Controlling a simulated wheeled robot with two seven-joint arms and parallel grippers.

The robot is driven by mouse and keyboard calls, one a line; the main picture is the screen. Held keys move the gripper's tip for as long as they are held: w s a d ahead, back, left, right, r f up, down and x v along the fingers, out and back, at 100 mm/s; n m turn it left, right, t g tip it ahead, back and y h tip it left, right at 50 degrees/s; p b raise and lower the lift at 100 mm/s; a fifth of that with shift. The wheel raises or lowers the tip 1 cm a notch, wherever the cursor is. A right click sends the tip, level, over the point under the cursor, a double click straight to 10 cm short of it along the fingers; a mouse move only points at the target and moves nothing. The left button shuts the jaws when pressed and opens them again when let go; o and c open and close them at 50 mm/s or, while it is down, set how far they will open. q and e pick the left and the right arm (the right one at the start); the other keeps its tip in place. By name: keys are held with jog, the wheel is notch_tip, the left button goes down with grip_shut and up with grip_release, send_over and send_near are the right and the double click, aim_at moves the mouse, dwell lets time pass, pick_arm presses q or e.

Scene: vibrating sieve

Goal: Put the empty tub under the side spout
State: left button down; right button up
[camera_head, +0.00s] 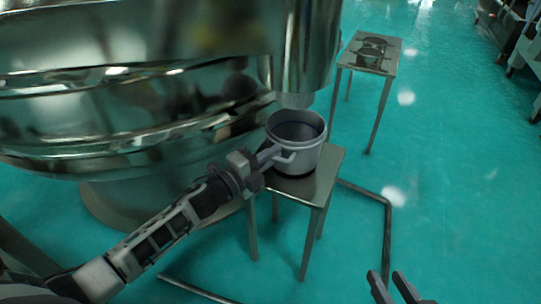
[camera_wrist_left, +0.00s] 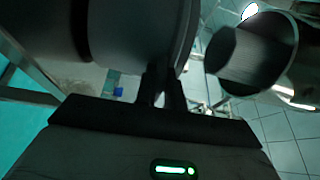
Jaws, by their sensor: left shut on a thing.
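The tub (camera_head: 310,158) is a light grey round pot, upright and open at the top, with a dark, empty-looking inside. It is over the small metal stand (camera_head: 318,190); I cannot tell whether its base touches the top. The side spout (camera_head: 309,45) comes down just above and behind the tub's rim. My left gripper (camera_head: 273,156) is shut on the tub's side handle. In the left wrist view the tub's wall (camera_wrist_left: 140,35) fills the upper middle, and the spout's round mouth (camera_wrist_left: 250,58) is to the right. My right gripper (camera_head: 394,285) is open and empty at the bottom right.
The large shiny sieve machine (camera_head: 130,120) fills the left, close behind my left arm. Another metal stand (camera_head: 384,62) with dark round objects on top is at the back right. A floor rail (camera_head: 387,235) runs near the stand.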

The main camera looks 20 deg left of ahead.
pick_arm(q)
jog(key=shift+f+b, duration=0.35)
pick_arm(e)
jog(key=shift+f, duration=0.35)
pick_arm(q)
jog(key=c, duration=1.4)
grip_release()
jog(key=shift+f, duration=0.1)
pick_arm(e)
jog(key=shift+r, duration=0.1)
